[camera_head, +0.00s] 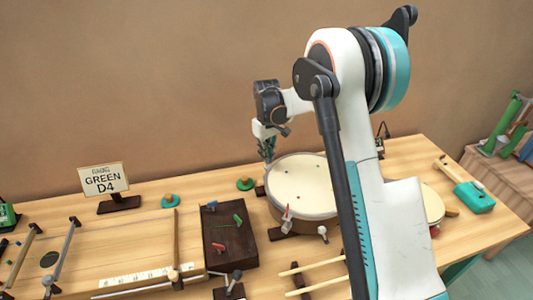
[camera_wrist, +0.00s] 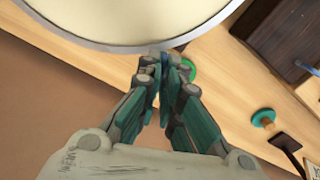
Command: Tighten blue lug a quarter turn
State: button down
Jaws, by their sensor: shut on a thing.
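The drum (camera_head: 302,180) with a pale round head stands on the table. Its pale head (camera_wrist: 125,15) and metal rim fill the top of the wrist view. My gripper (camera_head: 268,157) points down at the drum's far left edge. In the wrist view my gripper (camera_wrist: 165,62) has its fingertips close together at the rim, with a sliver of blue between them. It is shut on the blue lug, which the fingers mostly hide. A red-marked lug (camera_head: 287,213) and a pale lug (camera_head: 323,233) show on the drum's near side.
A green disc with a wooden knob (camera_head: 245,184) lies close left of my gripper; another (camera_head: 169,200) lies farther left. A dark wooden box (camera_head: 230,240) with coloured pegs stands left of the drum. A "GREEN D4" sign (camera_head: 103,180) stands behind a stringed board. Sticks lie in front.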

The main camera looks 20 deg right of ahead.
jog(key=m, duration=0.5)
jog(key=shift+m+p, duration=0.3)
jog(key=shift+m, duration=2.1)
jog(key=c, duration=1.8)
grip_release()
jog(key=shift+r, duration=0.1)
notch_tip(320, 180, up, 12)
jog(key=shift+f, duration=0.1)
